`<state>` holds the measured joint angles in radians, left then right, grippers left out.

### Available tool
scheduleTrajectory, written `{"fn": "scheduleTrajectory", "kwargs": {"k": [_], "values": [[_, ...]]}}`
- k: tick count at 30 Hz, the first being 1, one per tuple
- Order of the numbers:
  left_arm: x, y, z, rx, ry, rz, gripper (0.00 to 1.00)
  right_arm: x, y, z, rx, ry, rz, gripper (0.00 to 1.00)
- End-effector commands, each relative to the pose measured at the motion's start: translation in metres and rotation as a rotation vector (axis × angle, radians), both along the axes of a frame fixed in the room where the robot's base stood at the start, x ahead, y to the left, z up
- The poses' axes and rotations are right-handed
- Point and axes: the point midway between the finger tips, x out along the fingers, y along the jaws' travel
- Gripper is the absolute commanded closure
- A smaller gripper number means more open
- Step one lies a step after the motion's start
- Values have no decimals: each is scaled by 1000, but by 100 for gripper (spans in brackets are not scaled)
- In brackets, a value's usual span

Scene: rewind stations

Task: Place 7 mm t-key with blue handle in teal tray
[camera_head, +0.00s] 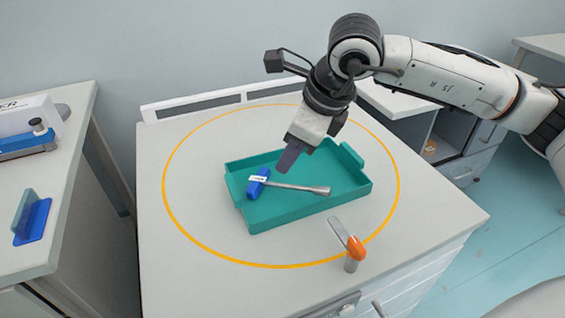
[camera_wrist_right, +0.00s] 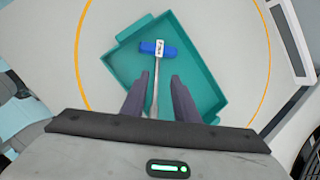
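The T-key with the blue handle (camera_head: 257,184) lies inside the teal tray (camera_head: 345,157), its grey shaft pointing right. A white label is on the handle; I cannot read its size. My right gripper (camera_head: 286,162) is above the tray, apart from the handle. In the right wrist view the gripper (camera_wrist_right: 160,80) has its two fingers spread, with the shaft showing between and below them. The blue handle (camera_wrist_right: 158,48) shows beyond the fingertips there. My left gripper is not in view.
An orange ring (camera_head: 164,190) is marked around the tray. A side table (camera_head: 60,250) at left holds a blue-and-teal piece (camera_head: 31,220) and a boxed item. The tabletop around the tray is mostly clear.

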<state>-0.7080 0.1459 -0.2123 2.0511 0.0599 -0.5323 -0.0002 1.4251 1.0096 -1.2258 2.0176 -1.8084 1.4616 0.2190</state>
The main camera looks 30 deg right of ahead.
Motion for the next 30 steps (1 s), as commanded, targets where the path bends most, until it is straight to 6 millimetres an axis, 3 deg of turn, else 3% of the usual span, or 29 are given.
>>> {"fn": "scheduleTrajectory", "kwargs": {"k": [3, 10, 30], "values": [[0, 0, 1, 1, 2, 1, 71, -9, -3, 24, 1, -3, 1, 73], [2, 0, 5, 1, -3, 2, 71, -21, -7, 48, 1, -1, 0, 73], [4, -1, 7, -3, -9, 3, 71, -23, -7, 51, 0, 1, 1, 73]]}}
